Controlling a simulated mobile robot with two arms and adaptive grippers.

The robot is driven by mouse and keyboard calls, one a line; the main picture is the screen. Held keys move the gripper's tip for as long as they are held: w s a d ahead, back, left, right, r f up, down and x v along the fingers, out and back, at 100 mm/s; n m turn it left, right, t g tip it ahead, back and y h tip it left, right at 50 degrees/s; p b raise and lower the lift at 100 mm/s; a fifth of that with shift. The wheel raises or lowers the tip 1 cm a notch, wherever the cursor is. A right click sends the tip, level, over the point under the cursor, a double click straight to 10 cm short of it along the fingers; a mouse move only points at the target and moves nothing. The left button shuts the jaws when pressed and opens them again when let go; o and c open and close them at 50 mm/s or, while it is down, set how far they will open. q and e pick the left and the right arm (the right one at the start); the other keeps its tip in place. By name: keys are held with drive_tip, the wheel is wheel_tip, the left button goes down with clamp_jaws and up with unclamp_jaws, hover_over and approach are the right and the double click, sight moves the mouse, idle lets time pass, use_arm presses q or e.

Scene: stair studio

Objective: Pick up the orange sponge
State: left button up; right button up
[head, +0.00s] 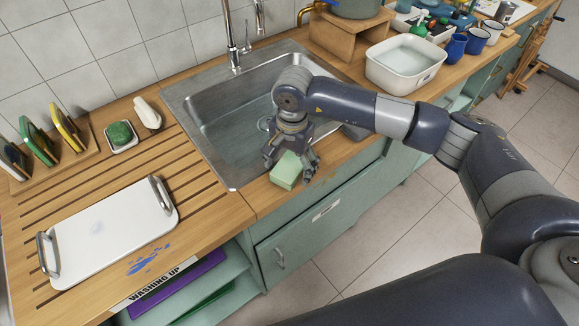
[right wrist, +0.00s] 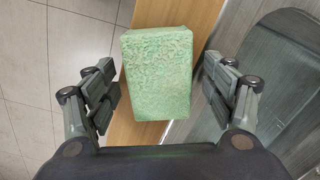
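No orange sponge shows in either view. A pale green block-shaped sponge (head: 286,171) lies on the wooden counter edge in front of the sink. It also shows in the right wrist view (right wrist: 158,75), upright in the picture between the fingers. My right gripper (head: 291,168) is over this sponge, pointing down, with a finger on either side. My left gripper is not in view.
The steel sink (head: 225,120) is just behind the sponge. A white tray with handles (head: 110,228) lies on the left drainboard. A green scrubber (head: 121,133) sits on a small dish, near a rack of upright items (head: 40,165). A white basin (head: 405,62) stands right of the sink.

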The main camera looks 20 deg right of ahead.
sight(289, 164)
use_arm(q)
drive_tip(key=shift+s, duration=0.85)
use_arm(e)
drive_tip(key=c, duration=0.8)
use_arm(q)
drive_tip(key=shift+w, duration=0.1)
use_arm(e)
drive_tip(key=shift+r, duration=0.1)
drive_tip(key=shift+r+b, duration=0.3)
drive_tip(key=shift+r, duration=0.05)
wheel_tip(289, 164, up, 2)
drive_tip(key=shift+r+b, duration=0.15)
drive_tip(key=shift+b, duration=0.55)
use_arm(q)
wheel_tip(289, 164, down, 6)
drive_tip(key=b, duration=0.4)
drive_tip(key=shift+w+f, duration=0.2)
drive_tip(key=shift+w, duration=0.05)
use_arm(e)
drive_tip(key=s+d+r, duration=0.1)
drive_tip(key=s+d, duration=0.1)
drive_tip(key=s, duration=0.5)
drive_tip(key=s+d+r, duration=0.1)
drive_tip(key=s+d, duration=0.2)
drive_tip(key=s, duration=0.5)
drive_tip(key=shift+d, duration=0.25)
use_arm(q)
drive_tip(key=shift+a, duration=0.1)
use_arm(e)
drive_tip(key=shift+o, duration=0.3)
